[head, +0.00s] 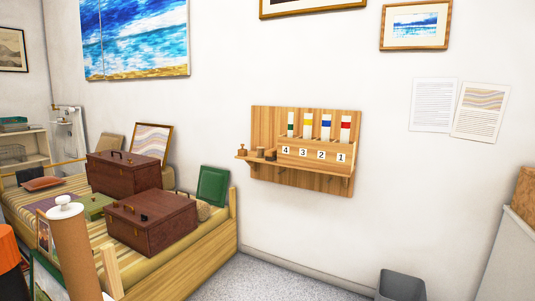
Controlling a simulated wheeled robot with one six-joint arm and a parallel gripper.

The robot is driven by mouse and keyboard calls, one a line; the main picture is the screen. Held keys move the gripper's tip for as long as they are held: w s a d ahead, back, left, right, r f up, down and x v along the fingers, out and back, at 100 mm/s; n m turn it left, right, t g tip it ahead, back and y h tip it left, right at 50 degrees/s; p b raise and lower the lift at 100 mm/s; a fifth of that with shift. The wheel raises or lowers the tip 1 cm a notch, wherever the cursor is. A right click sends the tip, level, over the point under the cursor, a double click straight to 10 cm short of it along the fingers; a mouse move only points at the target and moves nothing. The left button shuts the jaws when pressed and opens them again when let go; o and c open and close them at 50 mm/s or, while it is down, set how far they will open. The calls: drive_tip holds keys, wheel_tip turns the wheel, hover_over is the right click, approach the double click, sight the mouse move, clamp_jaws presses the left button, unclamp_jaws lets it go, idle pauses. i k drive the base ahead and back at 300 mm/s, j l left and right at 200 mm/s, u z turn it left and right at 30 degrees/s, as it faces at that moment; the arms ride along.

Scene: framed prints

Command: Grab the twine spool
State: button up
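A small tan rounded thing (204,211) sits on the wooden bench at the right end of the dark red-brown case. It may be the twine spool, but it is partly hidden by the case and too small to be sure. Several small brown pieces (261,153) stand on the left end of the wall shelf, and I cannot tell whether one is a spool. My gripper is not seen in the head view.
The striped bench (220,236) carries two dark cases (152,220) and a green panel (213,187). A brown tube with a white cap (65,207) stands close at lower left. A grey bin (402,285) stands by the wall. Grey floor (275,282) is clear at bottom centre.

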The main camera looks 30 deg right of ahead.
sight(260, 149)
drive_tip(key=i+l, duration=0.1)
drive_tip(key=l, duration=0.25)
drive_tip(key=i+l, duration=0.15)
drive_tip(key=l, duration=0.2)
drive_tip(key=i+l, duration=0.1)
drive_tip(key=l, duration=0.25)
drive_tip(key=i+l, duration=0.15)
drive_tip(key=l, duration=0.2)
drive_tip(key=i+l, duration=0.1)
drive_tip(key=l, duration=0.25)
drive_tip(key=i+l, duration=0.1)
drive_tip(key=l, duration=0.3)
drive_tip(key=i+l, duration=0.2)
drive_tip(key=i, duration=0.3)
drive_tip(key=i+l, duration=0.2)
drive_tip(key=i, duration=0.3)
drive_tip(key=i+l, duration=0.2)
drive_tip(key=i, duration=0.3)
drive_tip(key=i+l, duration=0.15)
drive_tip(key=i, duration=0.3)
drive_tip(key=i+l, duration=0.2)
drive_tip(key=i, duration=0.3)
